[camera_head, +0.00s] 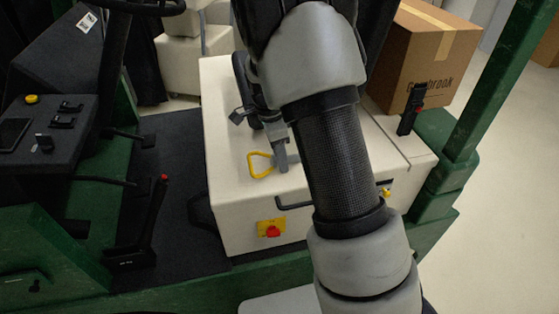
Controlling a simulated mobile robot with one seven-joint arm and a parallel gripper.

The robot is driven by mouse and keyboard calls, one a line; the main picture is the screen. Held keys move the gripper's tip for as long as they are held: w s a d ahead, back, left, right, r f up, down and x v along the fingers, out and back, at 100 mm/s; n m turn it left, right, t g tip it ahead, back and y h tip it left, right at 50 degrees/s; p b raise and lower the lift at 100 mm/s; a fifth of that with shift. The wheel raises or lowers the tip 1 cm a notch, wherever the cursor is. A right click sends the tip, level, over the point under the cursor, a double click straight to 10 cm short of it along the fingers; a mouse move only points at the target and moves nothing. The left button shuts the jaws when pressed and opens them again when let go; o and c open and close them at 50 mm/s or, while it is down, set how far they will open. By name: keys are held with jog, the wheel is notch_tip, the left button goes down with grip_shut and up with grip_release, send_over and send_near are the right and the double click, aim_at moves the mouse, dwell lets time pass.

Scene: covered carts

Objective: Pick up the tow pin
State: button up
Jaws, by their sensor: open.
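The tow pin (252,166) shows as a yellow loop handle on top of the cream box-shaped cover (230,190) of the cart. The rest of the pin is hard to make out beside the grey parts at its right. My gripper (262,132) is open and points down just above and behind the yellow loop. My arm comes in from the lower right and hides part of the cover. I cannot tell whether a finger touches the pin.
A cardboard box (425,60) stands behind the cover at the right. A red knob (272,231) on a yellow plate is on the cover's front. A green post (495,80) stands at the right. A dark console (45,125) is at the left.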

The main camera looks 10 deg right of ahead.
grip_shut()
jog(key=shift+r, duration=0.1)
